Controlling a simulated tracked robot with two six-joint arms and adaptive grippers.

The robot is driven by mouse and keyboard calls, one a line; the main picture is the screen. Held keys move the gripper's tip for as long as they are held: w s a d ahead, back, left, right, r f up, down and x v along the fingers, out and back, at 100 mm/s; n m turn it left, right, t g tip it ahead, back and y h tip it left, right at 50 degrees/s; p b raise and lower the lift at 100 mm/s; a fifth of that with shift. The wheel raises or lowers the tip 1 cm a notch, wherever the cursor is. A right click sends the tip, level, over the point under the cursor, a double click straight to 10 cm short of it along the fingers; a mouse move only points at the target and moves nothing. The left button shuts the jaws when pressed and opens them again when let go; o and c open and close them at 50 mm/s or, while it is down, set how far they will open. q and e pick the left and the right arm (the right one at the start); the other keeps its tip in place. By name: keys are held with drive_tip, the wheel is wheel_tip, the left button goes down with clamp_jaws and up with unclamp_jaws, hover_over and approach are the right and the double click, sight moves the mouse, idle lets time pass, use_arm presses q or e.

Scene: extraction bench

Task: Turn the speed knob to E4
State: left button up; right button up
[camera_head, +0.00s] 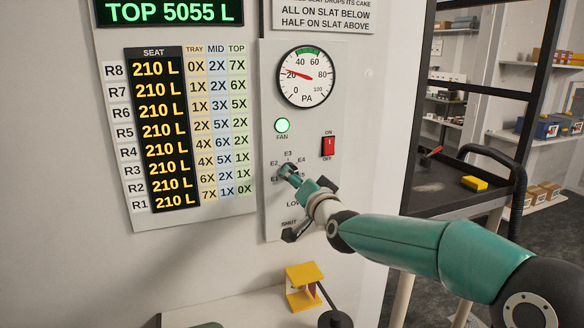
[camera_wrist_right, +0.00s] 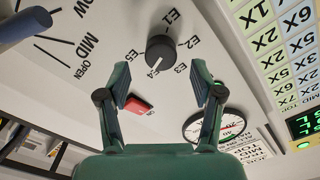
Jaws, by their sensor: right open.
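The speed knob (camera_wrist_right: 160,48) is a round black knob on the white panel, ringed by the labels E1 to E5. In the head view my right gripper (camera_head: 296,176) is at the panel and largely covers the knob and some labels.
A red on/off switch (camera_head: 328,147) and lit green fan lamp (camera_head: 282,125) sit above the knob, below the pressure gauge (camera_head: 306,76). A dark lever (camera_head: 294,234) is below it. A yellow stand (camera_head: 301,287) is on the bench. A black cart (camera_head: 440,190) stands right.

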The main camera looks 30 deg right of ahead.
use_arm(q)
drive_tip(key=shift+r+p, duration=0.65)
drive_tip(key=shift+r, duration=0.25)
use_arm(e)
drive_tip(key=shift+x, duration=2.2)
drive_tip(key=c, duration=1.1)
use_arm(q)
drive_tip(key=shift+f+b, duration=0.65)
drive_tip(key=shift+b, duration=0.05)
use_arm(e)
drive_tip(key=n, duration=0.3)
drive_tip(key=shift+c, duration=0.2)
drive_tip(key=o, duration=1.1)
drive_tip(key=shift+o, duration=0.2)
drive_tip(key=shift+s, duration=0.15)
